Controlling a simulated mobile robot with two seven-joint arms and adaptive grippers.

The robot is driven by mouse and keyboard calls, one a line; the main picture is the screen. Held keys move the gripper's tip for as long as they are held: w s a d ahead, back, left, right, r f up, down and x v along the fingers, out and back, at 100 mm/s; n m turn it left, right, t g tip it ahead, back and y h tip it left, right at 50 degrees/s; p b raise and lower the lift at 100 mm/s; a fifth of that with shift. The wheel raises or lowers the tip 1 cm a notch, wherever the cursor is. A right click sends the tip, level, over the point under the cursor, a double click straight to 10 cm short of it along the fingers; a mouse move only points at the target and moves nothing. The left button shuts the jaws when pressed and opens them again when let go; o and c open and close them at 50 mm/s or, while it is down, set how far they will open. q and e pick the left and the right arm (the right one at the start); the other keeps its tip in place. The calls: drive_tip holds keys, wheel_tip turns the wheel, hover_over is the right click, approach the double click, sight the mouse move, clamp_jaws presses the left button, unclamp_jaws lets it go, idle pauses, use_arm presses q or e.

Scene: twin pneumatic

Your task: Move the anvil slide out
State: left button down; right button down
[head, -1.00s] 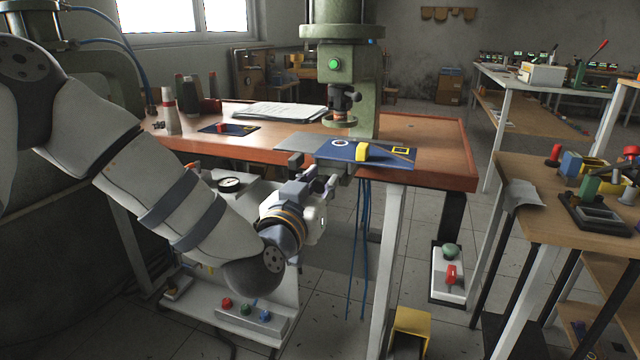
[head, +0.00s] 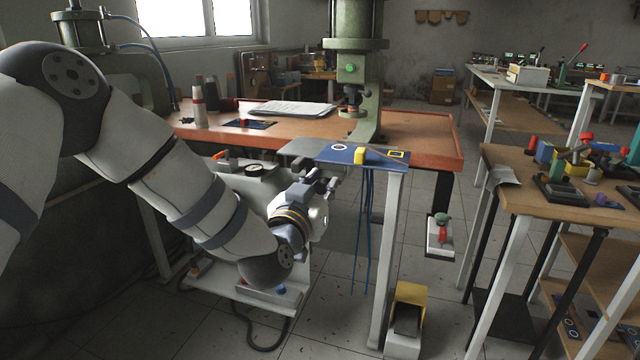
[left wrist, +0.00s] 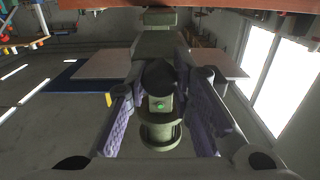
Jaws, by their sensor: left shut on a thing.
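The press (head: 352,45) is green, with a dark ram over the table; it also shows in the left wrist view (left wrist: 160,138), roughly upside down. The anvil slide appears to be the flat piece in front of it: a grey plate (head: 300,147) beside a blue plate (head: 330,158) carrying a white ring and a yellow block (head: 359,156). It overhangs the table's front edge. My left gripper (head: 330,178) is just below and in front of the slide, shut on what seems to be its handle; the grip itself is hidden. Its purple finger pads show in the left wrist view (left wrist: 160,100). My right gripper is out of view.
The table (head: 430,140) has an orange rim. Blue hoses (head: 365,230) hang under the slide, left of a white leg. A yellow pedal (head: 409,294) stands on the floor. A tool-covered bench (head: 515,195) stands at right.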

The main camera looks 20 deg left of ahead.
use_arm(q)
drive_tip(key=shift+w, duration=0.2)
drive_tip(key=c, duration=1.4)
unclamp_jaws()
drive_tip(key=shift+s, duration=0.1)
drive_tip(key=s, duration=1.2)
drive_tip(key=shift+a, duration=0.2)
drive_tip(key=shift+w, duration=0.1)
